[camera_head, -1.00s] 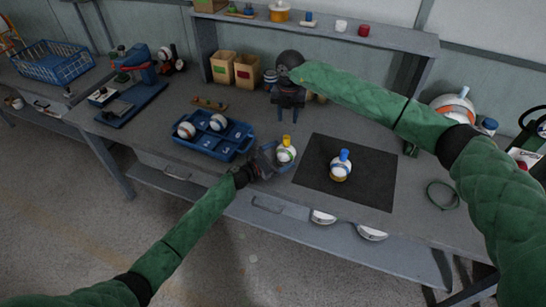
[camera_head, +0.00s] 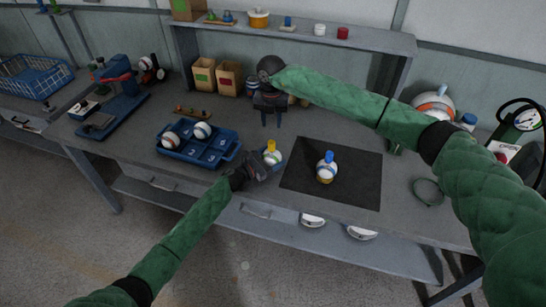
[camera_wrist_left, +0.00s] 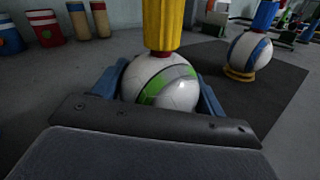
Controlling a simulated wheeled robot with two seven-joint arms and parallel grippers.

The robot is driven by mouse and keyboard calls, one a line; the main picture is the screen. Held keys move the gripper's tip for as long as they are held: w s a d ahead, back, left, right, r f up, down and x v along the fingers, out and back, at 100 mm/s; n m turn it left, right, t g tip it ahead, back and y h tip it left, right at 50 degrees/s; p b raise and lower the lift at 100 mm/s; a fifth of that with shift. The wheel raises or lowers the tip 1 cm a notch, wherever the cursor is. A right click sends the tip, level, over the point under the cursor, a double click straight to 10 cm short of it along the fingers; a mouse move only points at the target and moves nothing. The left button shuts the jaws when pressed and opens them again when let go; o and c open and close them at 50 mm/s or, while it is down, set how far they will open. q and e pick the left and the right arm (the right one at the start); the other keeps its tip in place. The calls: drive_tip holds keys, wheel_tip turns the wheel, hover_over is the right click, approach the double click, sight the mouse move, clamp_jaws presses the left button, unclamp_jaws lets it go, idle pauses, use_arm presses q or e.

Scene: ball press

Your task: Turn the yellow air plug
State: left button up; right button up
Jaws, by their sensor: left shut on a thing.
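The yellow air plug (camera_head: 270,146) stands upright on top of a white ball (camera_head: 272,159) with green and grey bands. The plug (camera_wrist_left: 163,25) and ball (camera_wrist_left: 165,83) show close up in the left wrist view. My left gripper (camera_head: 264,165) is shut on this ball, a blue finger on each side, below the plug. The plug itself is untouched. My right gripper (camera_head: 271,120) hangs farther back over the table with its two fingers apart, open and empty. The ball's underside is hidden by the left gripper.
A second ball (camera_head: 325,174) with a blue plug stands on the black mat (camera_head: 355,190). A blue tray (camera_head: 218,160) with two balls lies left of my left gripper. Two cardboard boxes (camera_head: 229,80) stand at the back.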

sight(272, 142)
drive_tip(key=shift+o, duration=1.1)
wheel_tip(272, 142, down, 11)
drive_tip(key=n, duration=3.1)
